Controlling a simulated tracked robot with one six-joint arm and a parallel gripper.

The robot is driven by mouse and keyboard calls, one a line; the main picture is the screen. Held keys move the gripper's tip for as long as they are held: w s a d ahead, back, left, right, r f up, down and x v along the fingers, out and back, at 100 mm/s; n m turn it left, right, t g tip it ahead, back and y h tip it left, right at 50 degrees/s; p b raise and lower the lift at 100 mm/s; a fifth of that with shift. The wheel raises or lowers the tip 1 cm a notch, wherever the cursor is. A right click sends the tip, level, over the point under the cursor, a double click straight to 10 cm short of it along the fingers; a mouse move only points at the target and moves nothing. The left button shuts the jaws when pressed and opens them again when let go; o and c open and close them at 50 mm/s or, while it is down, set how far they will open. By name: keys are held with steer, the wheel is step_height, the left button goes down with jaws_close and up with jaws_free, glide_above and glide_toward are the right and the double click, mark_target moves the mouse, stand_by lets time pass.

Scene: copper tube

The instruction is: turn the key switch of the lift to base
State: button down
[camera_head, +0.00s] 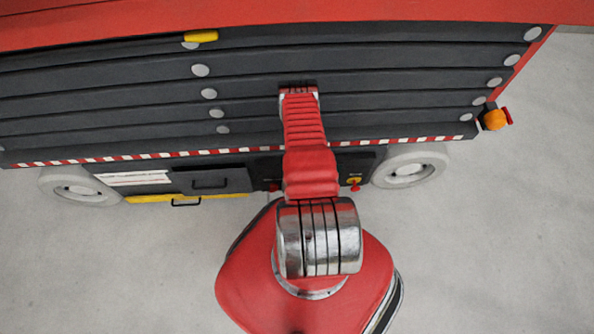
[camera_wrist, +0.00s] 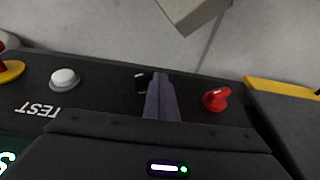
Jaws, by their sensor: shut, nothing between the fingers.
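In the wrist view, the lift's control panel (camera_wrist: 105,95) appears upside down. A red knob (camera_wrist: 215,99) stands on it to the right of my gripper (camera_wrist: 160,88); I take it for the key switch, but its position label cannot be read. My gripper is shut and empty, its fingers together over the panel, apart from the red knob. A small dark part (camera_wrist: 143,80) shows just left of the fingers, partly hidden. In the head view, the lift (camera_head: 110,100) fills the top, the red knob (camera_head: 273,187) is small at its lower side, and my arm hides the gripper.
A white button (camera_wrist: 65,79) with an upside-down TEST label and a red-and-yellow stop button (camera_wrist: 10,70) are left on the panel. A pale block (camera_wrist: 192,12) hangs at the top. A yellow edge (camera_wrist: 280,88) lies right. Grey floor (camera_head: 500,230) is clear around the lift.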

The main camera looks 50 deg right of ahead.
steer(key=shift+s+d+r, duration=0.1)
steer(key=shift+s+d, duration=0.2)
steer(key=shift+d, duration=0.1)
steer(key=w+a+r, duration=0.5)
steer(key=a+r, duration=0.4)
steer(key=shift+w+r, duration=0.3)
steer(key=shift+w, duration=0.05)
steer(key=c, duration=2.5)
jaws_free()
steer(key=shift+c, duration=0.2)
